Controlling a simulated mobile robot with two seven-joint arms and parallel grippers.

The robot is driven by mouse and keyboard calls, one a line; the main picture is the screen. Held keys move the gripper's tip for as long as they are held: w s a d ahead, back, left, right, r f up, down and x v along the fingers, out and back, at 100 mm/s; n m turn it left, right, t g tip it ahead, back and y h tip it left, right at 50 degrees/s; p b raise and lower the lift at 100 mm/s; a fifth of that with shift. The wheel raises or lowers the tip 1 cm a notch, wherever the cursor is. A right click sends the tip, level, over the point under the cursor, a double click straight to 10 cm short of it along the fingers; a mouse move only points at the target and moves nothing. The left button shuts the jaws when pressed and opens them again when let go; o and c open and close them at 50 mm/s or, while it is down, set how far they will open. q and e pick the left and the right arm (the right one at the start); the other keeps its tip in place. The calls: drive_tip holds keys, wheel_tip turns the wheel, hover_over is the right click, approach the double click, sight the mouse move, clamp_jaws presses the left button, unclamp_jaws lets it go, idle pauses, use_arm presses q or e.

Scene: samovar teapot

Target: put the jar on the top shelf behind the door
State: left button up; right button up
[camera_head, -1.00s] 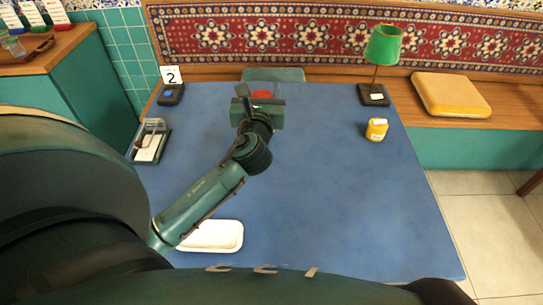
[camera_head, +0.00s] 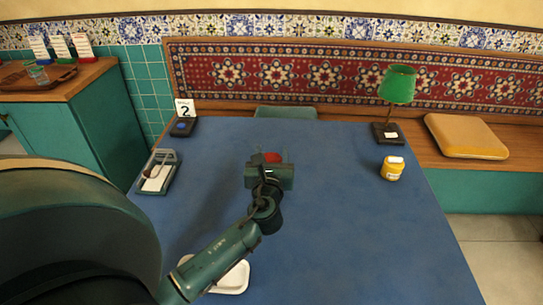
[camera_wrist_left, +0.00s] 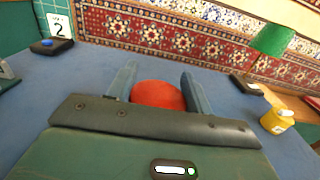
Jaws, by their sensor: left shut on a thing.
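My left gripper (camera_head: 269,155) reaches out over the middle of the blue table. It is shut on a red rounded thing (camera_head: 272,158), which shows between the two fingers in the left wrist view (camera_wrist_left: 158,95). Its lower part is hidden by the gripper body, so I cannot tell whether it is a jar. A yellow jar (camera_head: 392,169) with a pale lid and label stands upright on the table, to the right of and apart from the gripper. It also shows in the left wrist view (camera_wrist_left: 276,121). No open shelf shows. My right gripper is not in view.
A teal cabinet (camera_head: 85,135) with a wooden top stands at left. A green lamp (camera_head: 397,86), number 2 sign (camera_head: 184,107), holder with papers (camera_head: 157,173) and white tray (camera_head: 233,278) are on the table (camera_head: 340,230). A yellow cushion (camera_head: 465,137) lies on the bench.

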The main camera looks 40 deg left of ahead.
use_arm(q)
drive_tip(key=o, duration=1.6)
drive_tip(key=shift+c, duration=0.2)
